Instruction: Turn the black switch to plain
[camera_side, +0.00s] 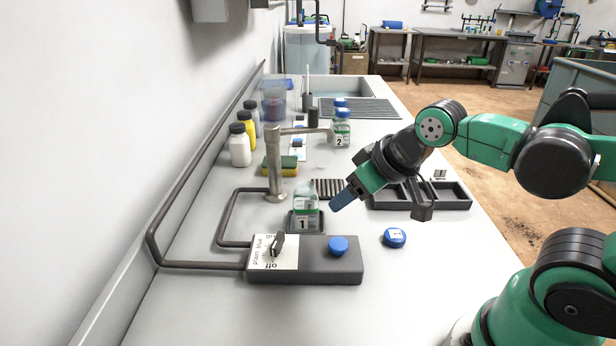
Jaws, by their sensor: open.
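The black switch (277,245) stands on a white label plate (259,253) on the left part of a dark grey control box (308,272). The plate carries the words plain, blue and off, plus one partly hidden word at the top. The switch handle lies roughly between the top word and off; I cannot tell which end points. My gripper (381,210) is open and empty, above the counter to the right of and behind the box. It is apart from the switch. One finger looks blue, the other black.
A blue button (338,246) sits on the box. Behind it, bottle 1 (304,208) stands under a metal tap (277,165). A loose blue cap (394,238) lies to the right. A black tray (447,196) is below my arm. The counter in front is clear.

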